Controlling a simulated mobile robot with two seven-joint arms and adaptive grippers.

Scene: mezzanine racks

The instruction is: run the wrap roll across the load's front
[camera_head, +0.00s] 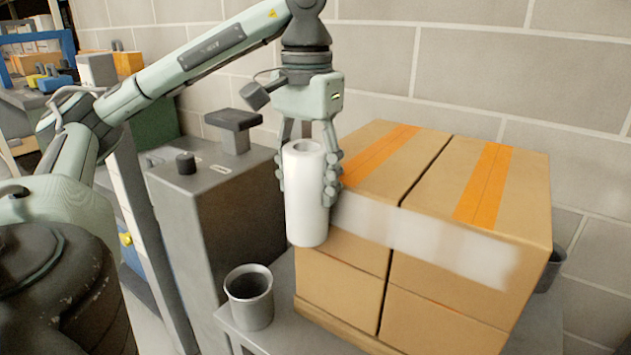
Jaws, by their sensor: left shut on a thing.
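My left gripper (308,165) comes down from above and is shut around a white wrap roll (306,215), which it holds upright. The roll is at the left front corner of the load (440,285), a stack of brown cardboard boxes with orange tape on top. A pale translucent band of wrap (430,245) lies across the upper front of the boxes. It runs from beside the roll at the left to near the right corner. The roll hides the load's left front edge. My right gripper is not in view.
A grey metal cup (250,296) stands at the left front of the load, below the roll. A grey machine cabinet (215,205) stands at left. A block wall (480,75) is close behind. A dark cup (551,268) shows at right.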

